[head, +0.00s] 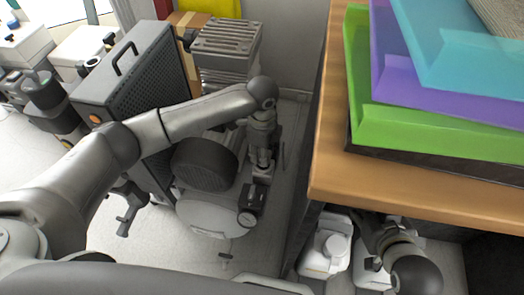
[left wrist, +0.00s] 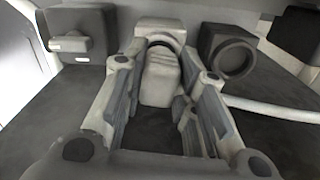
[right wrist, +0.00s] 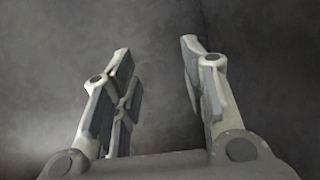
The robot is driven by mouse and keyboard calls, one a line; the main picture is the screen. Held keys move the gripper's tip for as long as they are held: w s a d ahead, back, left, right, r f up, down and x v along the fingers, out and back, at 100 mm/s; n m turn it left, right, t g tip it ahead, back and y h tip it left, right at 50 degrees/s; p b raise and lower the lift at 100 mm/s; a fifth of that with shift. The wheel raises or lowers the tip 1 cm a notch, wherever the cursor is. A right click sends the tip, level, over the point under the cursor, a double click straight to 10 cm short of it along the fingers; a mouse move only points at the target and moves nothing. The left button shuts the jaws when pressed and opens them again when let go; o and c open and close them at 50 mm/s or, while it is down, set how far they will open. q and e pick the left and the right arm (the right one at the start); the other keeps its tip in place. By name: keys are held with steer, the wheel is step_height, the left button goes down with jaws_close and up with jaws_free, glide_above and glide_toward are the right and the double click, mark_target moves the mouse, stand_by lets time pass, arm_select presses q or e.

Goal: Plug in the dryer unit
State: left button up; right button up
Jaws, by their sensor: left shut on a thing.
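My left gripper (head: 262,165) reaches down behind the compressor's round black motor cover, close to the wall side. In the left wrist view, its fingers (left wrist: 165,105) are closed on a pale grey plug-like piece (left wrist: 160,80), with a round ring at its far end. Whether this piece is seated in a socket cannot be told. A dark square block with a round recess (left wrist: 232,60) is to its right. The dark box with a mesh side and top handle (head: 125,85) may be the dryer unit. My right gripper (right wrist: 155,85) is open and empty, facing a dark grey surface.
The compressor's white tank (head: 210,215) and gauge (head: 246,219) stand below my left gripper. A wooden bench (head: 330,180) holding coloured trays (head: 440,115) fills the right. A pale cable (left wrist: 275,108) runs right in the left wrist view. Some floor (head: 125,245) is bare.

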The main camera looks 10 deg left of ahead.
arm_select(q)
steer(key=shift+f, duration=0.15)
arm_select(e)
steer(key=shift+w+r, duration=0.1)
arm_select(q)
steer(key=shift+f, duration=0.8)
steer(key=o, duration=1.1)
arm_select(e)
steer(key=shift+w+a+r+t, duration=0.35)
steer(key=shift+w+r+t, duration=0.2)
steer(key=shift+r+t, duration=0.1)
arm_select(q)
step_height(320, 180, up, 8)
steer(key=shift+f, duration=0.2)
